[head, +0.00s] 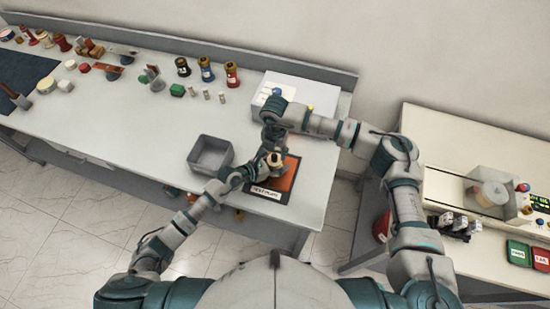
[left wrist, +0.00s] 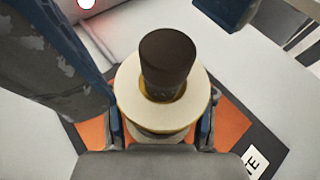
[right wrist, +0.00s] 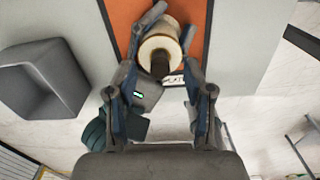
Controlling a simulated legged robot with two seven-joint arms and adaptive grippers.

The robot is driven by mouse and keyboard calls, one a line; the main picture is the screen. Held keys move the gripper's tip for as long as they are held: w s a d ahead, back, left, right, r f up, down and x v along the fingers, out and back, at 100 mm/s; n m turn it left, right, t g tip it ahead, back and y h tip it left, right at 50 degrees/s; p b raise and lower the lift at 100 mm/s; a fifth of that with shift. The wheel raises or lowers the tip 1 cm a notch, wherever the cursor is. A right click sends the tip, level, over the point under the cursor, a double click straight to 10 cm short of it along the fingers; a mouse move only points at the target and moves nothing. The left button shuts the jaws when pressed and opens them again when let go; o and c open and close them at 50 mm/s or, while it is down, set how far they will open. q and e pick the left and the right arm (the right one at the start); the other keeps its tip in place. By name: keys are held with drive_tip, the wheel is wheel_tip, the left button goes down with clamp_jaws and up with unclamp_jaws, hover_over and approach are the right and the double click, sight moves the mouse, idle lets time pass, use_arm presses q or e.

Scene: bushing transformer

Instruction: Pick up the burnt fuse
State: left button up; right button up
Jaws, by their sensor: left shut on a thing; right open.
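My left gripper (head: 262,167) is shut on a bushing-like part (left wrist: 168,62), which has a cream round body, a brassy ring and a dark brown stem. The part is over the orange test plate (head: 290,177). It also shows in the right wrist view (right wrist: 160,50). My right gripper (right wrist: 168,40) is open, with its fingers on either side of the part; I cannot tell if they touch it. Several small pale cylinders (head: 206,94), possibly fuses, stand on the bench beside a green block. They are too small to tell which is burnt.
A grey open bin (head: 210,153) stands left of the plate. A white box (head: 300,92) with a blue button is behind my right wrist. Dark, blue and red bushings (head: 206,70) line the back. A second bench (head: 440,135) with red and green trays is at the right.

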drive_tip(key=shift+f, duration=0.65)
use_arm(q)
drive_tip(key=shift+a, duration=0.25)
use_arm(e)
drive_tip(key=shift+a+f, duration=0.15)
drive_tip(key=shift+a, duration=0.1)
use_arm(q)
drive_tip(key=shift+a+r, duration=0.1)
use_arm(e)
drive_tip(key=shift+a, duration=0.1)
drive_tip(key=c, duration=0.5)
clamp_jaws()
use_arm(q)
drive_tip(key=shift+d, duration=0.25)
use_arm(e)
drive_tip(key=shift+d, duration=0.25)
